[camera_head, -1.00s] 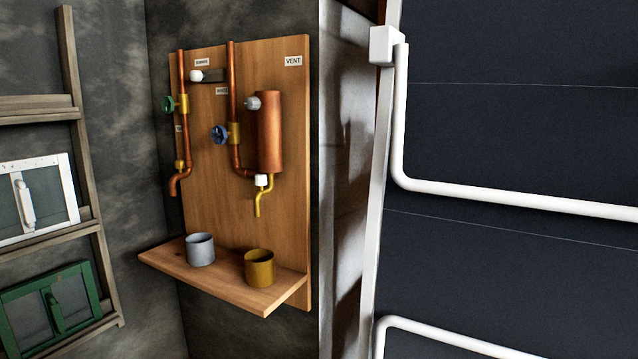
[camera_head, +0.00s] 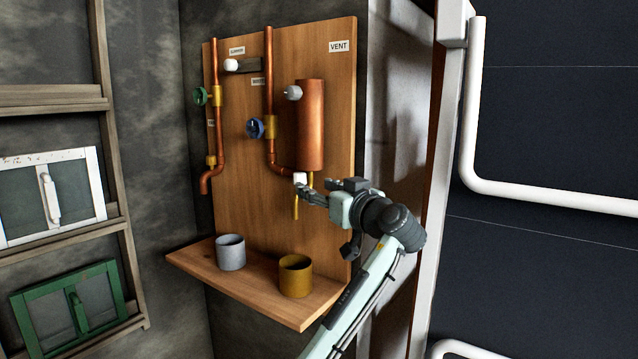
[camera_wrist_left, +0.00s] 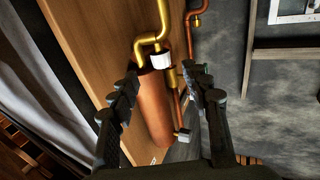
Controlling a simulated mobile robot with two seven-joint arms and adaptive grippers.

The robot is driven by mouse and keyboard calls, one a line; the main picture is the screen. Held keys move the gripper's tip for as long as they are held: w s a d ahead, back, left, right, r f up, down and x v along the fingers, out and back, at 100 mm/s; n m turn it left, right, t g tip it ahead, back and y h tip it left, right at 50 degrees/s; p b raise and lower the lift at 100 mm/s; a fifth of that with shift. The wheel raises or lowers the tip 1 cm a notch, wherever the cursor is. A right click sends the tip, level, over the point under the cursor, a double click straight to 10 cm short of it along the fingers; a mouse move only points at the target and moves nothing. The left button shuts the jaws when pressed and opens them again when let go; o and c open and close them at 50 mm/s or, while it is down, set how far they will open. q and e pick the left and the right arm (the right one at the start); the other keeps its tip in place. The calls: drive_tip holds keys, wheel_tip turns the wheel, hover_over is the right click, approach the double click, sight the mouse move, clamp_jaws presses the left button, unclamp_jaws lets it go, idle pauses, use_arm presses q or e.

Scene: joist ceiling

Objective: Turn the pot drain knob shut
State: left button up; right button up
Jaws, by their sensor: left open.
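The white drain knob (camera_head: 299,178) sits at the bottom of the upright copper pot (camera_head: 311,125), above a thin brass spout (camera_head: 296,207). My left gripper (camera_head: 307,191) is at the knob's lower right and hides part of the spout. In the left wrist view, the white knob (camera_wrist_left: 160,61) shows between and beyond the open fingers (camera_wrist_left: 163,80), with the copper pot (camera_wrist_left: 155,108) below it in the picture. The gripper holds nothing. I cannot tell whether a finger touches the knob. My right gripper is not in view.
A blue wheel (camera_head: 255,128), a green wheel (camera_head: 199,96), a grey knob (camera_head: 294,93) and another white knob (camera_head: 231,65) are on the wooden board (camera_head: 240,160). A grey cup (camera_head: 230,253) and a brass cup (camera_head: 295,277) stand on the shelf (camera_head: 215,282).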

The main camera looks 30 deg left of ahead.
sight(303, 181)
use_arm(q)
drive_tip(key=x, duration=0.6)
drive_tip(key=shift+a, duration=0.1)
drive_tip(key=shift+w+a, duration=0.1)
drive_tip(key=shift+a, duration=0.05)
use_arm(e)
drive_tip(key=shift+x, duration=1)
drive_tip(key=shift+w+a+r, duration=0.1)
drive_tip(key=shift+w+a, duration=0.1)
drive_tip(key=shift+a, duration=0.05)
use_arm(q)
drive_tip(key=c, duration=1)
clamp_jaws()
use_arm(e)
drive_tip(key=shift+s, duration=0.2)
